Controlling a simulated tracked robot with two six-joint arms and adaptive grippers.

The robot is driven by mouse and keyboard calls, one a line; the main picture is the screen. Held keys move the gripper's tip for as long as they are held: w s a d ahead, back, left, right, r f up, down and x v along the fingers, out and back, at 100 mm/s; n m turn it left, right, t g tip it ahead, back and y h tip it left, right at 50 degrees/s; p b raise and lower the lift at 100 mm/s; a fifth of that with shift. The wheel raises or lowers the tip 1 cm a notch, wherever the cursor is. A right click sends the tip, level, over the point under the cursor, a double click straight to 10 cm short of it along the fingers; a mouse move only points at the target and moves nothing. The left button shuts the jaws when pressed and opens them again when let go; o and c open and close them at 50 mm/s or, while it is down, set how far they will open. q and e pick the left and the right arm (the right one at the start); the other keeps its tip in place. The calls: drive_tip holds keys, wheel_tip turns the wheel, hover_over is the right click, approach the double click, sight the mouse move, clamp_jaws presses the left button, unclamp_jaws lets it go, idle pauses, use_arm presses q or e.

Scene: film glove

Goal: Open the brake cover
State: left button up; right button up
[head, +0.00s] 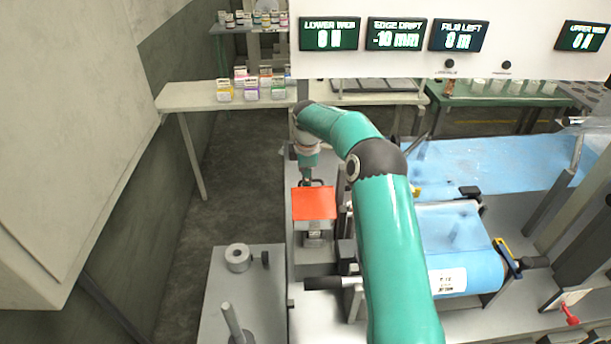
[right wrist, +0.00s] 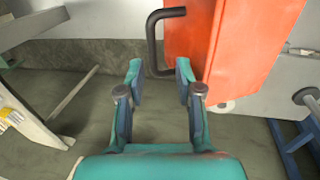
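The brake cover is an orange-red box-like lid (head: 314,203) below the tip of my right arm in the head view. In the right wrist view the cover (right wrist: 235,40) fills the upper right, and a dark U-shaped handle (right wrist: 151,38) stands out from its left side. My right gripper (right wrist: 160,75) is open; its two fingertips are apart, with the lower end of the handle between or just beyond them. I cannot tell whether they touch it. In the head view my right gripper (head: 309,178) is at the cover's far edge, partly hidden. My left gripper is not in view.
A blue film web (head: 480,165) and a blue roll (head: 462,255) lie right of my right arm. A grey stand (head: 255,300) with a small roll (head: 237,257) is at the lower left. A table with small boxes (head: 250,90) stands behind. Open floor lies left of the cover.

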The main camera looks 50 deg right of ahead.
wheel_tip(320, 180, up, 11)
drive_tip(key=s+a, duration=0.1)
drive_tip(key=shift+s+a+r, duration=0.15)
drive_tip(key=shift+s+a, duration=0.1)
drive_tip(key=shift+s, duration=0.1)
